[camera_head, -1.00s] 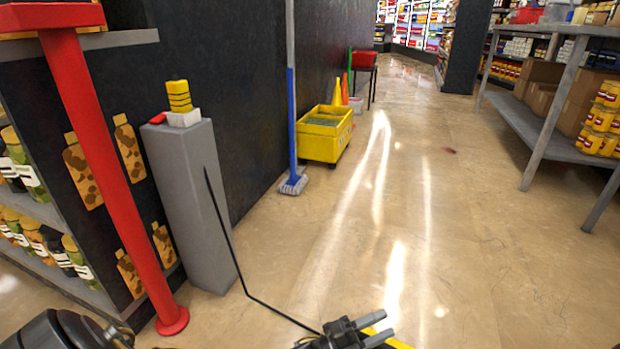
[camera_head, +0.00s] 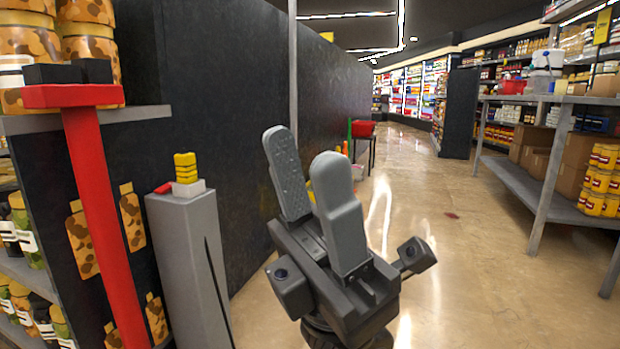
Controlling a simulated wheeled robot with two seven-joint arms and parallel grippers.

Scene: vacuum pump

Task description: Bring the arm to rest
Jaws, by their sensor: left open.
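My left gripper (camera_head: 308,190) is raised in the middle of the head view, close to the camera. Its two grey fingers point up and stand apart, with nothing between them. The vacuum pump is likely the grey pillar (camera_head: 187,262) with a yellow ribbed piece (camera_head: 185,167) and a small red piece (camera_head: 163,188) on top, though I cannot tell for certain. It stands left of my gripper, apart from it. A black line runs down the pillar's front. My right gripper is not in the view.
A red post (camera_head: 104,226) stands left of the pillar, by a shelf with camouflage jars (camera_head: 90,45). A dark wall (camera_head: 225,110) runs behind. A metal table (camera_head: 520,170) with boxes stands at right. The floor (camera_head: 455,265) between is clear.

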